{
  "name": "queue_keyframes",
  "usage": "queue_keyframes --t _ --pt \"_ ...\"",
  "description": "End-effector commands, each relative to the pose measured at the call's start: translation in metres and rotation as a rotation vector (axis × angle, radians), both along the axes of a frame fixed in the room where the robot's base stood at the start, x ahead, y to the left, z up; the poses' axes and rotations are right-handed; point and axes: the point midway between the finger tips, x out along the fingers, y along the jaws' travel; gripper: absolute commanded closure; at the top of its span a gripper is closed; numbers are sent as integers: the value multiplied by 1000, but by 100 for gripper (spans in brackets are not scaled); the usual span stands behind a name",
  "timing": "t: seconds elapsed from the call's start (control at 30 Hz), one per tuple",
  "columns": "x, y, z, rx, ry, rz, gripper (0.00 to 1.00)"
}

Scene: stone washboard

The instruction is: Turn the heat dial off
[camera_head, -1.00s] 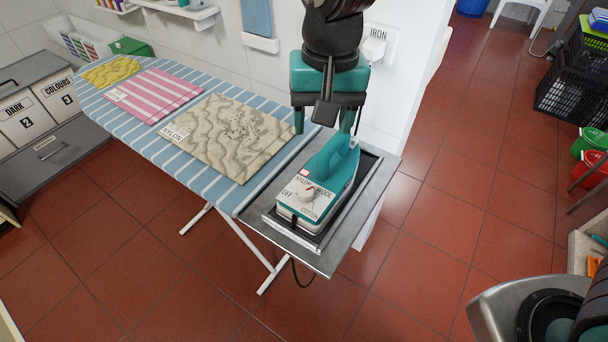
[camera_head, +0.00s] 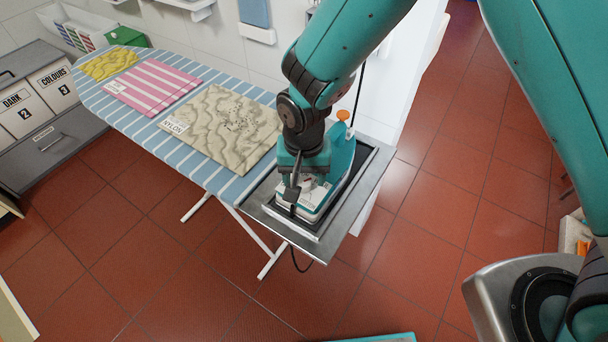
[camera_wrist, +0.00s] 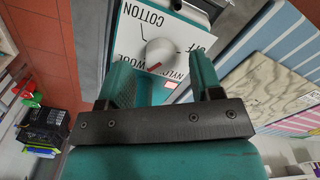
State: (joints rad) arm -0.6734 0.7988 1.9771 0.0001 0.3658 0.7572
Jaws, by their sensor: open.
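The teal and white iron (camera_head: 342,162) lies on a metal rest at the near end of the ironing board. Its white round heat dial (camera_wrist: 160,52) shows in the wrist view, among the labels COTTON, OFF, NYLON and WOOL. The dial's red mark faces the side with the NYLON and WOOL labels; the exact setting is hard to tell. My gripper (camera_wrist: 160,68) is open, pointing at the dial face, with the dial appearing between its two teal fingers. Contact cannot be told. In the head view my gripper (camera_head: 296,190) hides the dial.
The metal rest (camera_head: 355,220) has a raised rim around the iron. Folded cloths, including a beige one (camera_head: 222,122), lie on the striped board (camera_head: 212,178). A wall stands close behind the iron.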

Motion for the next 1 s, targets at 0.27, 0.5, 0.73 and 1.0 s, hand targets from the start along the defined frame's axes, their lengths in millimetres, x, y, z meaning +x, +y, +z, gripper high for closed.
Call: queue_keyframes --t 0.27,0.5,0.73,1.0 --pt "0 0 -17 0 1 0 41" --pt "0 0 -18 0 0 0 45" --pt "0 0 -17 0 0 0 90" --pt "0 -1 -18 0 -1 154 90"
